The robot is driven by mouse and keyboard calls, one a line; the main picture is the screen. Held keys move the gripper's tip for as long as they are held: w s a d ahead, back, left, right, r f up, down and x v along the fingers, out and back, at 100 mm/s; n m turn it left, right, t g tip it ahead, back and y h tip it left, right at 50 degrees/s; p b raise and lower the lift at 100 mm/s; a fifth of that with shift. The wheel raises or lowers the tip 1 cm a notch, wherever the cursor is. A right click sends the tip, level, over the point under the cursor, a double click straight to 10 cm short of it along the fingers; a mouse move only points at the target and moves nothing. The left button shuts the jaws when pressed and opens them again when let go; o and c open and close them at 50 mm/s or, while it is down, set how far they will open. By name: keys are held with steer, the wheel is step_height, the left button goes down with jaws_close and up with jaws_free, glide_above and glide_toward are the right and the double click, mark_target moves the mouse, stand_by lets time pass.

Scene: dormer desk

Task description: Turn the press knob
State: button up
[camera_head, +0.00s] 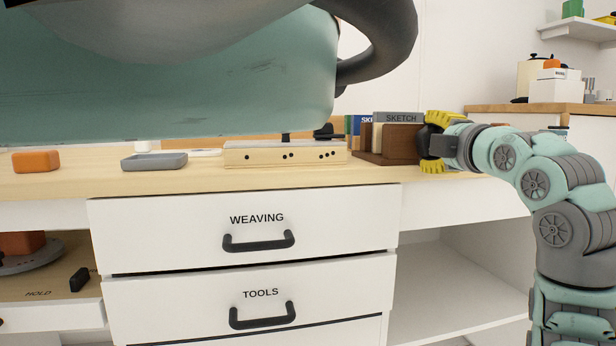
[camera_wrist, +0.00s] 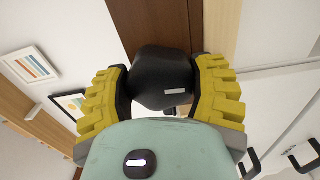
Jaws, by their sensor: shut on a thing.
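The black press knob (camera_wrist: 158,68) sits between the two yellow fingers of my gripper (camera_wrist: 160,84) in the wrist view. A short white mark shows on the knob's near side, right of its middle. The fingers are shut on it, one on each side. In the head view, my gripper (camera_head: 434,142) reaches in from the right at the side of a brown wooden block (camera_head: 401,142), apparently the press.
Grey and tan books, one marked SKETCH (camera_head: 400,117), stand behind the block. A pale wooden box (camera_head: 285,154), a grey tray (camera_head: 154,161) and an orange block (camera_head: 36,161) lie on the desk to the left. Drawers with black handles (camera_head: 258,241) are below.

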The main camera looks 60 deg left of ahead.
steer(key=n, duration=0.4)
steer(key=shift+f+n, duration=0.1)
steer(key=shift+n, duration=0.3)
steer(key=n, duration=0.4)
steer(key=shift+p, duration=0.35)
steer(key=n, duration=0.5)
steer(key=shift+n+p, duration=0.35)
steer(key=shift+n, duration=1.95)
steer(key=o, duration=1.2)
steer(key=shift+a, duration=0.1)
